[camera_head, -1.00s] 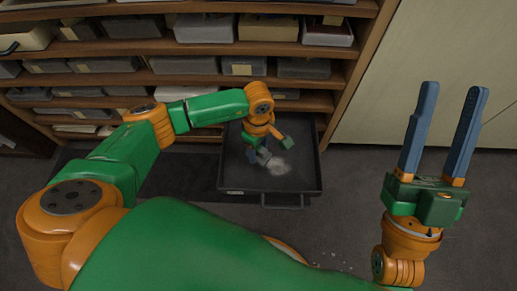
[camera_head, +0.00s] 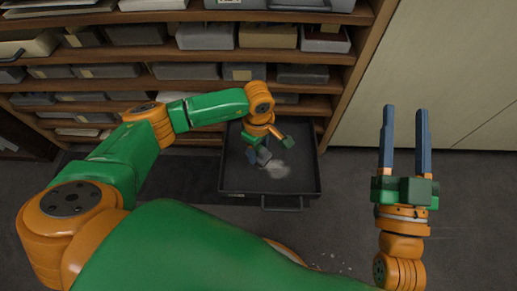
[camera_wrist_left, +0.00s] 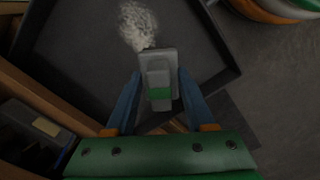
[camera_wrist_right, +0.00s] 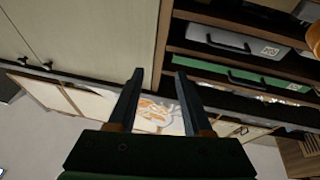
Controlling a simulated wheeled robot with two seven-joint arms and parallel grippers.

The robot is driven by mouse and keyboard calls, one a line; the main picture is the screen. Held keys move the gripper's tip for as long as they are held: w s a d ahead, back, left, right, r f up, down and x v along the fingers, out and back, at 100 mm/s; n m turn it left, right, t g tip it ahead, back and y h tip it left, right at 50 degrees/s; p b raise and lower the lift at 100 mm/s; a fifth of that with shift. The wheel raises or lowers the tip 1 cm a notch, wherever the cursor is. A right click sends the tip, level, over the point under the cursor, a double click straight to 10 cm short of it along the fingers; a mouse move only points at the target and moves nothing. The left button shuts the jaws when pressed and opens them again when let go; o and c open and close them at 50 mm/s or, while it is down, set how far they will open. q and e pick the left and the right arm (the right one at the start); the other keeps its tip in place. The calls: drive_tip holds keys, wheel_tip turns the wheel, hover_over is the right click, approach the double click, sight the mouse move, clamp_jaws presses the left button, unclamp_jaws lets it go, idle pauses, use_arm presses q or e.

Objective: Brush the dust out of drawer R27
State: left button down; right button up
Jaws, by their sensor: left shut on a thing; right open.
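The dark grey drawer (camera_head: 305,178) is pulled out at the foot of the shelf unit, its handle toward me; I cannot read its label. Pale dust (camera_head: 280,172) lies in a patch on its floor; it also shows in the left wrist view (camera_wrist_left: 137,22). My left gripper (camera_wrist_left: 155,80) is shut on a grey brush (camera_wrist_left: 158,65) with a green band, inside the drawer. The brush end is at the edge of the dust; contact is hard to tell. My right gripper (camera_head: 404,110) is open and empty, raised at the right with fingers pointing away.
The wooden shelf unit (camera_head: 345,70) holds several grey boxes behind the drawer. A pale cabinet front (camera_head: 440,70) stands at the right. Small pale specks (camera_head: 335,262) lie on the dark floor near me. Floor right of the drawer is clear.

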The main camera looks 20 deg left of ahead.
wheel_tip(320, 180, down, 7)
drive_tip(key=g+h, duration=0.1)
drive_tip(key=g, duration=0.2)
drive_tip(key=shift+w+d+m+g+h+p, duration=0.3)
drive_tip(key=shift+w+d+g+p, duration=0.1)
drive_tip(key=shift+d+p, duration=0.05)
